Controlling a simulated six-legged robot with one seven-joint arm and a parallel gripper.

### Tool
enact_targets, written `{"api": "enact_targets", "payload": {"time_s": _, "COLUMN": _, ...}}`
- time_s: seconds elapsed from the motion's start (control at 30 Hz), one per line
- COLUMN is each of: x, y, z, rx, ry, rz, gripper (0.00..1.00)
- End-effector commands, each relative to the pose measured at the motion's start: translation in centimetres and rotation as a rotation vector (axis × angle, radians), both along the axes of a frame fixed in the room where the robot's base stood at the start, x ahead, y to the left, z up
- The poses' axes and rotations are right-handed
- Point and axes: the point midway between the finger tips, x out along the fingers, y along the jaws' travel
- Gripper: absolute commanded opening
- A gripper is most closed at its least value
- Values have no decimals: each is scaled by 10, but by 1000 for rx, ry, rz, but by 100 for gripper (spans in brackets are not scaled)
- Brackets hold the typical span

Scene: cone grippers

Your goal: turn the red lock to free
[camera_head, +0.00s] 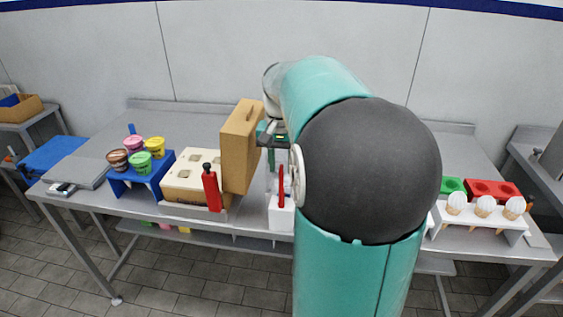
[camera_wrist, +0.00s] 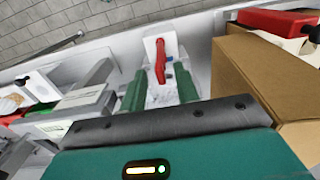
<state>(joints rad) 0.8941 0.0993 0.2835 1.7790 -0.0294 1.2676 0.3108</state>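The red lock (camera_head: 281,184) is an upright red handle on a white block (camera_head: 281,214) near the table's front edge. In the head view my gripper (camera_head: 272,150) is partly hidden behind my arm, just above and behind the lock.
A tall brown box (camera_head: 240,147) stands close to my gripper's left; in the wrist view the box (camera_wrist: 262,75) is on the right. A red bottle (camera_head: 212,188) stands left of the lock. Colored tubs sit on a blue stand (camera_head: 140,180).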

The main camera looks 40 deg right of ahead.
Motion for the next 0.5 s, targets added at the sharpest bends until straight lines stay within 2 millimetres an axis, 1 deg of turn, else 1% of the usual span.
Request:
{"api": "enact_targets", "payload": {"time_s": 0.1, "x": 0, "y": 0, "z": 0, "rx": 0, "ry": 0, "rz": 0, "gripper": 31}}
{"api": "enact_targets", "payload": {"time_s": 0.13, "x": 0, "y": 0, "z": 0, "rx": 0, "ry": 0, "rz": 0, "gripper": 29}}
{"api": "enact_targets", "payload": {"time_s": 0.27, "x": 0, "y": 0, "z": 0, "rx": 0, "ry": 0, "rz": 0, "gripper": 3}}
{"api": "enact_targets", "payload": {"time_s": 0.3, "x": 0, "y": 0, "z": 0, "rx": 0, "ry": 0, "rz": 0, "gripper": 0}}
{"api": "enact_targets", "payload": {"time_s": 0.5, "x": 0, "y": 0, "z": 1, "rx": -1, "ry": -1, "rz": 2, "gripper": 0}}
